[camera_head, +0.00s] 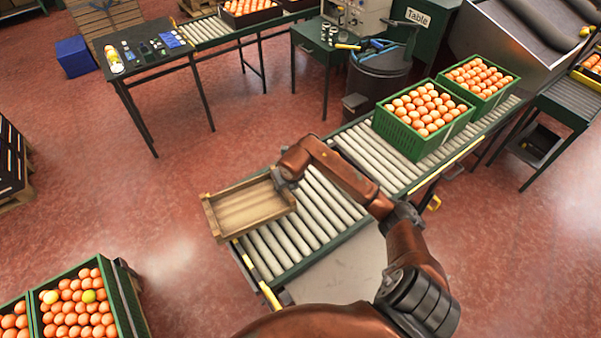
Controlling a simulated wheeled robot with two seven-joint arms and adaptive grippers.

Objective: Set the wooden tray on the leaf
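The wooden tray (246,231) is a shallow, empty, light-brown box at the left edge of the roller conveyor. Most of it shows beyond that edge, over the floor. My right gripper (281,181) is at the tray's upper right corner and appears shut on its rim. The fingertips are small and partly hidden, and I cannot tell whether the tray touches the conveyor. A flat grey panel (345,268), possibly the leaf, lies along the conveyor's near right side, partly behind my arm. It looks bare. My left gripper is not in view.
Green crates of oranges (423,122) stand farther up the conveyor (285,240). Another orange crate (75,305) stands at the lower left. A table with small items (150,50) and a dark bin (380,75) are at the back. Open floor lies left of the tray.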

